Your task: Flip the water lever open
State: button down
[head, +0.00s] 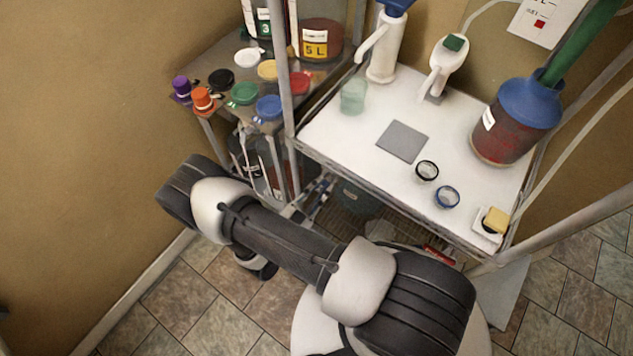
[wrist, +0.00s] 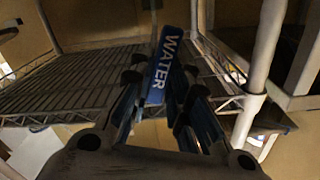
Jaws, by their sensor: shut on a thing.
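The water lever (wrist: 164,68) is a blue bar with white WATER lettering, in the middle of the wrist view. It runs up the picture, leaning slightly right at the top. My gripper (wrist: 160,88) is shut on it, with dark fingers on both sides of its lower part. The fingers hide that lower end, so its pivot and valve do not show. In the head view my arm reaches below the white worktop, beside the front leg of the rack, and the lever cannot be made out there.
Wire shelving (wrist: 75,80) and a pale post (wrist: 262,65) stand close around the gripper. Above is the white worktop (head: 345,135) with a grey square pad (head: 403,141), a red-filled bucket (head: 500,135) and jars. A side shelf holds coloured lids, including a green one (head: 244,94).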

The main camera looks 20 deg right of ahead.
jog(key=c, duration=1.5)
grip_release()
jog(key=shift+a, duration=0.1)
jog(key=v, duration=1.2)
jog(key=shift+r, duration=0.1)
